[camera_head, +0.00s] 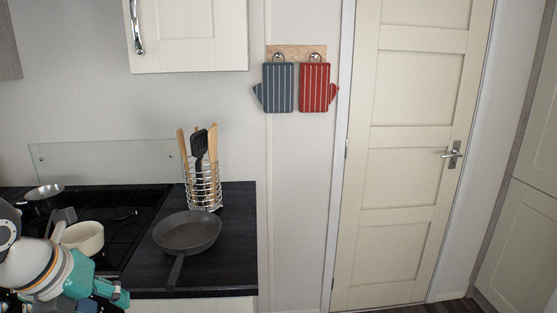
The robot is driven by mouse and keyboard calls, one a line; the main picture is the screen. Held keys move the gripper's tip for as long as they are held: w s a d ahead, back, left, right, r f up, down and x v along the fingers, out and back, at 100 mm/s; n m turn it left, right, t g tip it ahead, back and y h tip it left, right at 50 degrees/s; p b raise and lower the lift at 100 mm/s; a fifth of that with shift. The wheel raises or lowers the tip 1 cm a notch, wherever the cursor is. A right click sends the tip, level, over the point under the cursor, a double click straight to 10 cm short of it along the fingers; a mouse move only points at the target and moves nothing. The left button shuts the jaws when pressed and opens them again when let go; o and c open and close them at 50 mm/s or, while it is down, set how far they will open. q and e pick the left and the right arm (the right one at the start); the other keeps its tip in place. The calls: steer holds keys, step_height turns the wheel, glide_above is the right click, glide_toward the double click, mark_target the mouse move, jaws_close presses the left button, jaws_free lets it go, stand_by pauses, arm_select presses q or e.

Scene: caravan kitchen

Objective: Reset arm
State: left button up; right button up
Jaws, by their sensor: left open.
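My left arm comes in at the lower left corner, and its white and teal gripper (104,289) is in front of the worktop's front edge. The gripper is open, and I see nothing held in it. Part of it is cut off by the picture's edge. My right gripper is not in view. A dark frying pan (188,233) sits on the black worktop (232,257) to the right of the gripper, apart from it, with its handle toward the front. A cream pot (83,238) stands on the hob just behind my left arm.
A wire holder (203,187) with several utensils stands behind the pan. A small pan (44,192) is at the hob's back left. A glass splashback (105,163) stands behind. Oven mitts hang beside a closed door (412,150). The space right of the worktop is free.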

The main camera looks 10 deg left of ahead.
arm_select(q)
steer(key=w+d+f+n+g+h+p, duration=0.1)
steer(key=w+d+f+n, duration=0.25)
steer(key=f, duration=0.45)
steer(key=w+d+f+n+g+h, duration=0.1)
steer(key=w+d+f+n, duration=0.1)
steer(key=d+f+n, duration=0.45)
steer(key=w+d+f+n+h+p, duration=0.1)
steer(key=w+f+n, duration=0.15)
steer(key=f, duration=0.65)
steer(key=s+d+f+n+g, duration=0.1)
steer(key=s+d+f+n, duration=0.2)
steer(key=s+f+n, duration=0.2)
steer(key=s+d+f+n+g+p, duration=0.1)
steer(key=s+d+f+n, duration=0.2)
steer(key=s+f+n, duration=0.2)
steer(key=s+d+f+n+h, duration=0.1)
steer(key=s+d+f+n, duration=0.2)
steer(key=s+f+n, duration=0.3)
step_height(320, 180, down, 6)
steer(key=n, duration=0.4)
steer(key=shift+g+p, duration=0.35)
steer(key=shift+g, duration=0.05)
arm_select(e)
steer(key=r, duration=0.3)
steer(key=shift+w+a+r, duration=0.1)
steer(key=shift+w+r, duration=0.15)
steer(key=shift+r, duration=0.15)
